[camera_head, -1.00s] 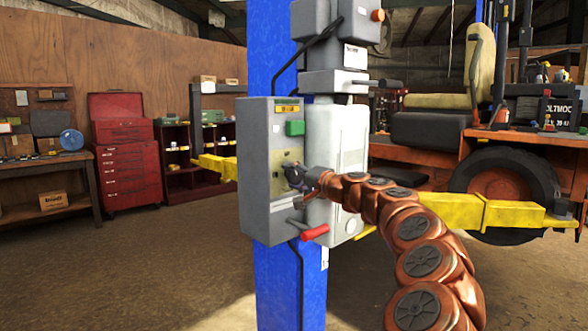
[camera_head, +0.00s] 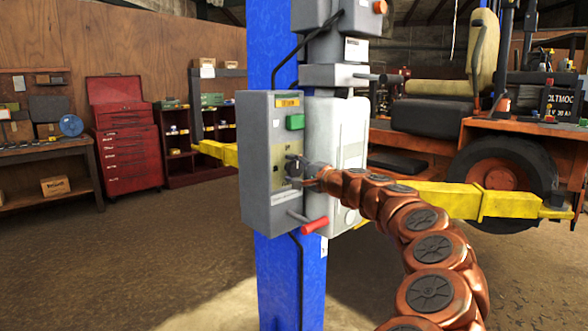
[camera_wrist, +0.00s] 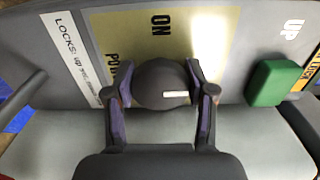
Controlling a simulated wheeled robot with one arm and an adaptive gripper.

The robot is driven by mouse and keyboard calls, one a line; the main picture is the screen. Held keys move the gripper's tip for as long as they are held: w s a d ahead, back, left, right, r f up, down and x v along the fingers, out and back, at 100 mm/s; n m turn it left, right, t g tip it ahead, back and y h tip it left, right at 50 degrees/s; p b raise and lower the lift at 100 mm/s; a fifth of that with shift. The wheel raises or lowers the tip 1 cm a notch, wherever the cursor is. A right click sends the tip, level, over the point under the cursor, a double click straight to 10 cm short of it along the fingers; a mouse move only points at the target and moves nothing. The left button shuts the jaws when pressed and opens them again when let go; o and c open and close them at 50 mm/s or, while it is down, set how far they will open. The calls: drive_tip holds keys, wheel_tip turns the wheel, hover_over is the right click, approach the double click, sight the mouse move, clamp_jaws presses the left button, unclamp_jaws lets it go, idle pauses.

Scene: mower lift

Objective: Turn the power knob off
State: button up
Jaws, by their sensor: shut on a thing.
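The power knob (camera_wrist: 158,88) is a round dark knob with a short white mark, on a yellow plate (camera_wrist: 225,35) reading "ON" and partly "PO…". My gripper (camera_wrist: 161,80) is shut on the knob, one finger on each side. In the wrist view the white mark lies crosswise, nearer the right finger; any OFF label is hidden or out of view.
A green button (camera_head: 295,122) sits above the knob, and a red-handled lever (camera_head: 314,226) sticks out below it. The box is on a blue post (camera_head: 290,290). Yellow lift arms (camera_head: 510,206) and a mower stand at right. Open floor lies at left.

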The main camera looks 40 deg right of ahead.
drive_tip(key=o, duration=1.2)
drive_tip(key=shift+c, duration=0.2)
drive_tip(key=shift+s, duration=0.1)
drive_tip(key=s, duration=1.2)
drive_tip(key=shift+w+a, duration=0.1)
